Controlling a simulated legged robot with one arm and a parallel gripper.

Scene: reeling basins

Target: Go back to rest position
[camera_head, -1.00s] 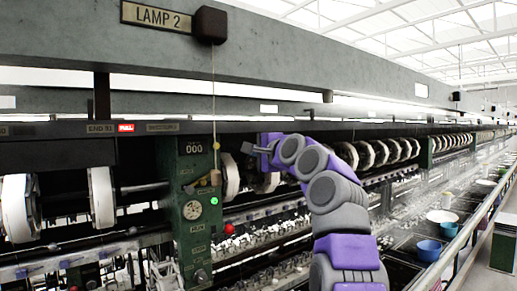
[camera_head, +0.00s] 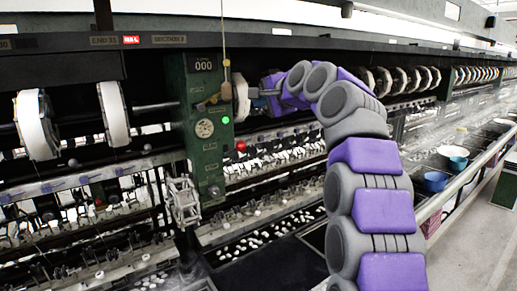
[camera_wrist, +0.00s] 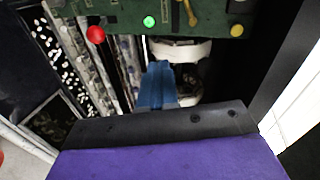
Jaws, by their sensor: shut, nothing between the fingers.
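My gripper (camera_head: 256,92) is at the end of my purple and grey arm, in front of the reeling machine, just right of the green control post (camera_head: 207,130). In the wrist view my gripper (camera_wrist: 158,72) shows as blue fingers held together with nothing between them. Beyond the fingertips there is a white reel (camera_wrist: 180,50). The green post, with a red knob (camera_wrist: 95,34) and a lit green button (camera_wrist: 149,22), crosses the top of that view. I cannot tell the exact gap between my fingertips and the reel.
White reels (camera_head: 37,125) line the machine on both sides of the post. A red ball-shaped knob (camera_head: 240,146) is low on the post's right. Blue basins (camera_head: 436,181) and a white bowl (camera_head: 453,151) stand along the right bench. The aisle floor (camera_head: 478,235) at right is clear.

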